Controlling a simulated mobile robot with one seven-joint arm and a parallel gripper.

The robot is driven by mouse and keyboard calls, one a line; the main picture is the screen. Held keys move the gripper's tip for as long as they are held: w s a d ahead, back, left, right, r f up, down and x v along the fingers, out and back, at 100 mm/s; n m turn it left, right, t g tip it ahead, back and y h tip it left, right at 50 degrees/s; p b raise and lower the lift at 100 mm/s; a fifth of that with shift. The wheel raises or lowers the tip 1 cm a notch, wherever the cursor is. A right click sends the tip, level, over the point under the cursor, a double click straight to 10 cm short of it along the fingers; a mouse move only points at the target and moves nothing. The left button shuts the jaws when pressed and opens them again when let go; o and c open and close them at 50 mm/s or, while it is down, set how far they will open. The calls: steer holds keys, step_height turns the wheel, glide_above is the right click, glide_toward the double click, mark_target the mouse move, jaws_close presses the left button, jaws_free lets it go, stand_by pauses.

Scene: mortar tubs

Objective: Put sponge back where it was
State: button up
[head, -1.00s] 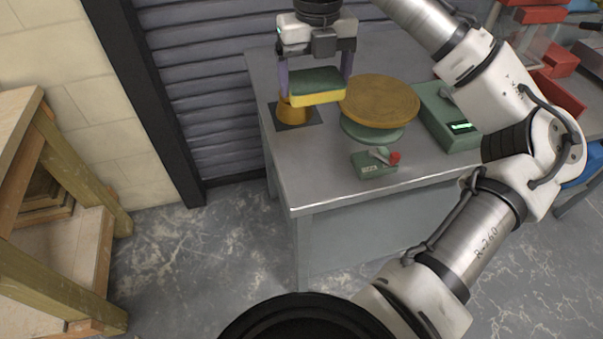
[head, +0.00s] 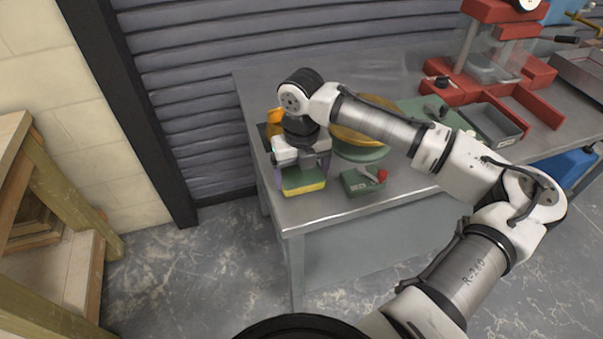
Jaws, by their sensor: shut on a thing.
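My gripper (head: 303,181) points down over the front left part of the metal table and is shut on the sponge (head: 304,188). The sponge has a dark green top and a yellow lower layer, with a finger at each end. It is low over the table near the front left edge; I cannot tell whether it touches the tabletop. My wrist hides part of the area behind it.
An orange cone-shaped thing (head: 274,117) stands behind my gripper, partly hidden. A round yellow-brown disc (head: 350,135) on a green base is partly behind my arm. A small green box (head: 356,183) with a red knob is right of the sponge. A red machine (head: 495,95) stands farther right.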

mark_target(301, 174)
steer(key=shift+f, duration=0.55)
steer(key=shift+f, duration=0.1)
steer(key=o, duration=0.7)
step_height(301, 174, up, 12)
steer(key=shift+r+b, duration=0.15)
steer(key=shift+b, duration=0.7)
